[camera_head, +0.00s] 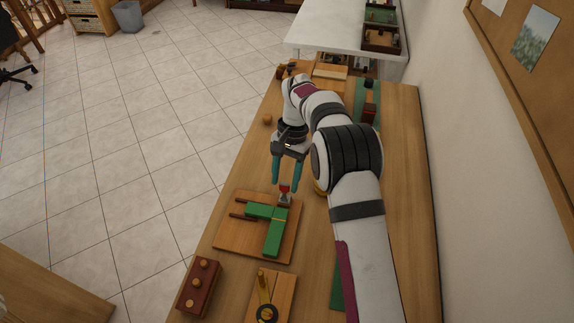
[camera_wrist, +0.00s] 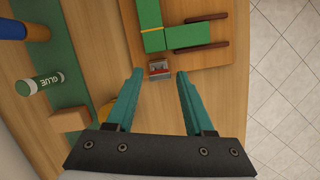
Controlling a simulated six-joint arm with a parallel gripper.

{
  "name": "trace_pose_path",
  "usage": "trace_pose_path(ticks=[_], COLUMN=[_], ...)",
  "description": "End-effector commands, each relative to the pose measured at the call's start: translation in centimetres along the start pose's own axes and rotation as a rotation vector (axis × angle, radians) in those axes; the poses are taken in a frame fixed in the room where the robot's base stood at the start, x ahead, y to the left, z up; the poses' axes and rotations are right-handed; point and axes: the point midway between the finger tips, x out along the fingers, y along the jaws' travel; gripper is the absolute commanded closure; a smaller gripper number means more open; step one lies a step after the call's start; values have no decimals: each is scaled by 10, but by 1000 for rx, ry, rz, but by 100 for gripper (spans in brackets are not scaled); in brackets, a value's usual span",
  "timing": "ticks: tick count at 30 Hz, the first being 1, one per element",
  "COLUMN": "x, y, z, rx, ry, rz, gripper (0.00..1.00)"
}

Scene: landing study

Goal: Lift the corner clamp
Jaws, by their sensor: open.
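The corner clamp, a small red and grey metal piece (camera_head: 284,200), sits at the outer corner of an L of green strips (camera_head: 272,232) on a wooden board (camera_head: 228,238). In the wrist view the clamp (camera_wrist: 159,68) lies beside the board's edge, at the corner of the green strips (camera_wrist: 150,28). My gripper (camera_head: 285,184) points down over the clamp with its teal fingers apart. In the wrist view the fingertips (camera_wrist: 160,76) stand to either side of the clamp with gaps showing. I cannot tell how far above it they are.
Dark brown rods (camera_wrist: 206,46) lie by the green strips. A glue tube (camera_wrist: 42,82) and a wooden block (camera_wrist: 69,119) lie left in the wrist view. A red-brown block with knobs (camera_head: 200,287) and a small board (camera_head: 272,295) stand nearer in the head view.

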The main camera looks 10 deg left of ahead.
Motion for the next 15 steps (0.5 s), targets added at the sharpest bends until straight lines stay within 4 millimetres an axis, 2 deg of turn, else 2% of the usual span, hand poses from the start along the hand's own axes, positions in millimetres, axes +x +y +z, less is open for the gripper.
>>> trace_pose_path(ticks=[9, 12, 15], x=[-81, -96, -102], y=[0, 0, 0], z=[-1, -1, 0], rx=[0, -1, 0], ry=[4, 4, 2], rz=[-2, 0, 0], gripper=[47, 47, 47])
